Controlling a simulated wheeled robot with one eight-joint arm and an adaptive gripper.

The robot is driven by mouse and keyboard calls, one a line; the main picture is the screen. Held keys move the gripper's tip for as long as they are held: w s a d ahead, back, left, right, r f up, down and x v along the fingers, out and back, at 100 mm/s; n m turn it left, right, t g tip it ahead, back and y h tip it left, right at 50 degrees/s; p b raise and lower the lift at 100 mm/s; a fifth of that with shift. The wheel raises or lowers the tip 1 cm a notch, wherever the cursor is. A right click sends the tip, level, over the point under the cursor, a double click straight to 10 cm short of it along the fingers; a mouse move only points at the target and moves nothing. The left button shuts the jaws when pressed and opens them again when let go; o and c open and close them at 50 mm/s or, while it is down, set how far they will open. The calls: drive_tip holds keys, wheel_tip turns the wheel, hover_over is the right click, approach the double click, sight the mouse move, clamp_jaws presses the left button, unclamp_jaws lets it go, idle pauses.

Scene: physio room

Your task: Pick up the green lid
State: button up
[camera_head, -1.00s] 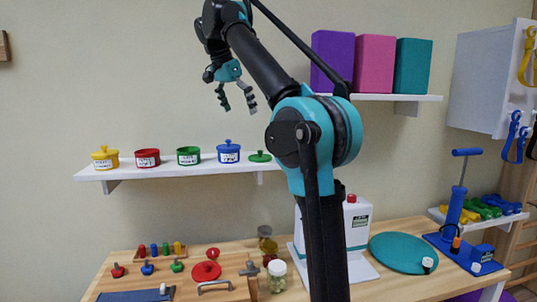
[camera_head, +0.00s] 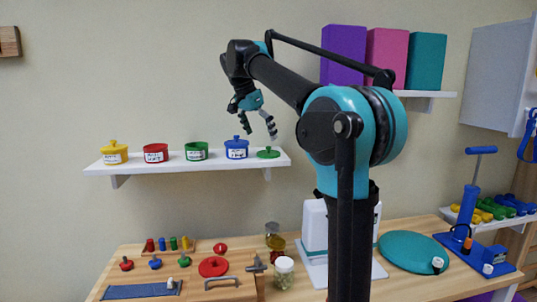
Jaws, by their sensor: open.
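The green lid (camera_head: 268,153) lies on the right end of the white wall shelf (camera_head: 190,164), flat with its small knob up. The green pot (camera_head: 196,151) stands on the same shelf between the red pot (camera_head: 156,153) and the blue pot (camera_head: 237,148), and no lid shows on it. My gripper (camera_head: 259,136) is open and empty, fingers pointing down, above the shelf between the blue pot and the green lid. It appears apart from both; its depth relative to the lid is hard to tell.
A yellow pot (camera_head: 114,153) stands at the shelf's left end. Purple, pink and teal blocks (camera_head: 425,62) sit on a higher shelf at right. The wooden table (camera_head: 400,285) below holds jars, pegs, a red disc (camera_head: 213,267) and a teal disc (camera_head: 412,252).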

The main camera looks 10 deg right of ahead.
sight(266, 153)
drive_tip(key=shift+x, duration=2.65)
drive_tip(key=shift+s+d, duration=0.1)
drive_tip(key=c, duration=1)
